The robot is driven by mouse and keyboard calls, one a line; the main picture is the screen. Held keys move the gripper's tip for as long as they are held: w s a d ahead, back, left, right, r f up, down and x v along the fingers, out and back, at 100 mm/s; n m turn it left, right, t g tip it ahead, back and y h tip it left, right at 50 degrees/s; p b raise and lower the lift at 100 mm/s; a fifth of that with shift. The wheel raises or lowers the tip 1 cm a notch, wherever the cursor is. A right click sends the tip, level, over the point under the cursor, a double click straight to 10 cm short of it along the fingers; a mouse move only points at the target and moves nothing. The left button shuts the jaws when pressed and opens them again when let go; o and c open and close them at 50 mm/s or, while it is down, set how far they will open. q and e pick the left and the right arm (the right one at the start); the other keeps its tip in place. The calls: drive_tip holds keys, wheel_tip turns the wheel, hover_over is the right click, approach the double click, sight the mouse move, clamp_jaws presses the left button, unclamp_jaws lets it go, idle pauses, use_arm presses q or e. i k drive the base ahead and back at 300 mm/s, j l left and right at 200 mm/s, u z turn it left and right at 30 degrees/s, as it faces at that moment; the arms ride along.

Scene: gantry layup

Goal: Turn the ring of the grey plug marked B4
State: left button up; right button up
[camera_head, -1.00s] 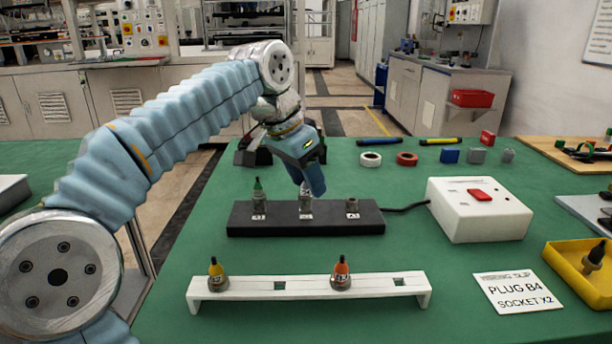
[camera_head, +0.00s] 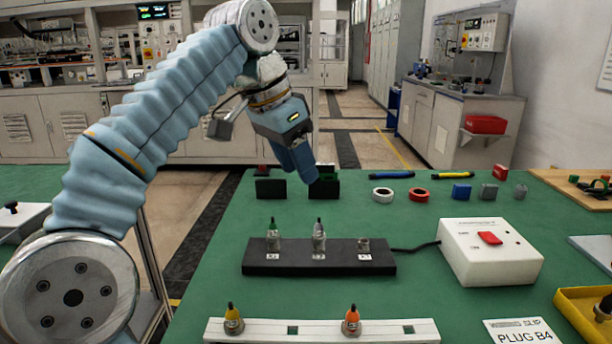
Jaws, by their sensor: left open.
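A grey plug (camera_head: 319,238) with a dark tip stands upright in the middle socket of the black socket block (camera_head: 288,268); its marking is too small to read. A green plug (camera_head: 273,238) stands in the left socket, and the right socket (camera_head: 364,245) is empty. My left gripper (camera_head: 306,176) is raised behind the block, open and empty, apart from the grey plug, its fingers pointing down. My right gripper is not in view. A card (camera_head: 518,332) at the lower right reads PLUG B4, cut off by the picture's edge.
A white rack (camera_head: 380,328) in front holds a yellow plug (camera_head: 232,318) and an orange plug (camera_head: 351,318). A white box with a red switch (camera_head: 489,252) stands right of the block, cabled to it. A yellow tray (camera_head: 570,312) sits far right. Tape rolls and small blocks lie behind.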

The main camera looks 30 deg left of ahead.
sight(315, 239)
drive_tip(key=k+l, duration=1.2)
drive_tip(key=l, duration=0.15)
